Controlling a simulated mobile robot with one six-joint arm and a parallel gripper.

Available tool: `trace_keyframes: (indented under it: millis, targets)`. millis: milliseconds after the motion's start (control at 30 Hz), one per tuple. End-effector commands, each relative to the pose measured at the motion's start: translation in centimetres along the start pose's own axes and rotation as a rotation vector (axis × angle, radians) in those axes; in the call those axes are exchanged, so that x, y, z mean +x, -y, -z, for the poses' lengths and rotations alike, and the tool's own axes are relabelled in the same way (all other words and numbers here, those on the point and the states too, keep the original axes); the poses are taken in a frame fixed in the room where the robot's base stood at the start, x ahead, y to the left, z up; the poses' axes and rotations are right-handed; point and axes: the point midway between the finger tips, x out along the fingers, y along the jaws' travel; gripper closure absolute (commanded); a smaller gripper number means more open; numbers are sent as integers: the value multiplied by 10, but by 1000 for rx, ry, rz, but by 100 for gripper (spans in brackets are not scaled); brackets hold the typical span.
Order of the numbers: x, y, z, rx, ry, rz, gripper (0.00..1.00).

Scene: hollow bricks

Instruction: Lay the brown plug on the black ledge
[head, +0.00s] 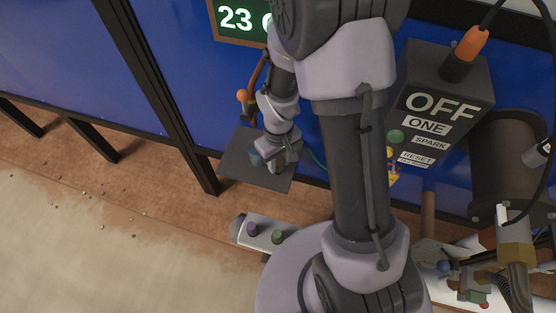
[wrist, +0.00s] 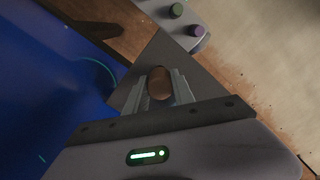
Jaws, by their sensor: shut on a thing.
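The brown plug (wrist: 159,84) shows in the wrist view as a rounded brown end between the two fingers of my gripper (wrist: 160,88). My gripper is shut on it. The black ledge (head: 237,158) is a dark flat plate fixed at the blue wall in the head view. It also shows in the wrist view (wrist: 160,52), behind the plug and fingers. In the head view my gripper (head: 270,162) is over the ledge's right part, and the plug is hidden there. I cannot tell whether the plug touches the ledge.
A pale panel with a purple knob (head: 252,229) and a green knob (head: 278,236) lies below the ledge. A dark control box (head: 440,105) marked OFF hangs to the right. An orange ball (head: 242,96) is near the wall.

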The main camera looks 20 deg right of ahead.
Motion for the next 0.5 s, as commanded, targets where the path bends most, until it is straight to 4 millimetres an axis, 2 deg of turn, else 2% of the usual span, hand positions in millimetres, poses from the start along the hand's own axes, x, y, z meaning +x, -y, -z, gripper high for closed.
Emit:
trace_keyframes:
  millis: [267, 300, 367, 500]
  targets:
    - [2, 0, 0, 0, -2, 0, 100]
    - [1, 0, 0, 0, -2, 0, 62]
    - [1, 0, 0, 0, -2, 0, 50]
    - [0, 0, 0, 0, -2, 0, 48]
